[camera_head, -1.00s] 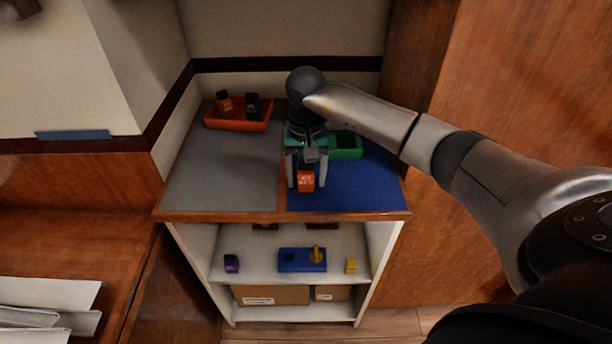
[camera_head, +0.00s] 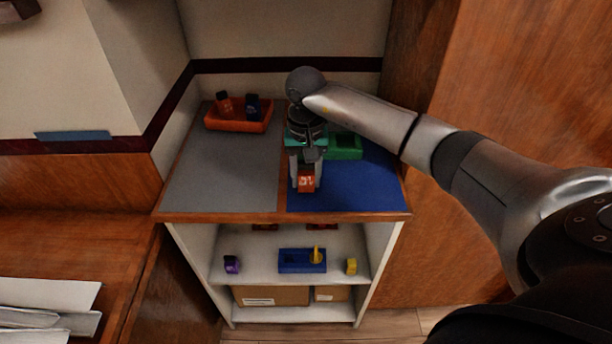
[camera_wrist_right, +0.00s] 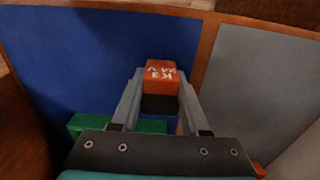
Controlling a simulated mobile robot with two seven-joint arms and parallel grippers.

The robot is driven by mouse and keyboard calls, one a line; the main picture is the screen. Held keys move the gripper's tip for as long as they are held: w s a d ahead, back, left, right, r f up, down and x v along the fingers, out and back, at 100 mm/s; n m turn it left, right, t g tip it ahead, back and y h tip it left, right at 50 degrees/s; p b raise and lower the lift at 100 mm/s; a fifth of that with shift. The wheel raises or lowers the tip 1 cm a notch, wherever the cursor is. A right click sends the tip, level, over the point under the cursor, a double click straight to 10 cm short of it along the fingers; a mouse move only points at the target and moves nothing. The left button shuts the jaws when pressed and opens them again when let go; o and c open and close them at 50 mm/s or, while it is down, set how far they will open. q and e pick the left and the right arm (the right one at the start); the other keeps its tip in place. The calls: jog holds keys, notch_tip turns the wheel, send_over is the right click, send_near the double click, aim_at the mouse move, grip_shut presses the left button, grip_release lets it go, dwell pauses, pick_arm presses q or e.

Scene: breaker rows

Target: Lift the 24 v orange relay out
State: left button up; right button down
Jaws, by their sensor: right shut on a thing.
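The orange relay (camera_head: 306,182) with white lettering is between the fingers of my right gripper (camera_head: 305,178), over the front left part of the blue mat (camera_head: 365,188). In the right wrist view the orange relay (camera_wrist_right: 162,75) shows its marked orange top and a dark lower part, with the fingers of the right gripper (camera_wrist_right: 160,90) shut on its sides. I cannot tell whether its underside touches anything. My left gripper is not in view.
A green tray (camera_head: 346,147) stands behind the right gripper. The grey mat (camera_head: 225,180) is clear. The shelf below holds a blue holder (camera_head: 290,262), a yellow block (camera_head: 351,266) and a purple block (camera_head: 232,265).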

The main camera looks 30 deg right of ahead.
notch_tip(320, 180, up, 25)
jog(key=p, duration=0.7)
dwell(0.7)
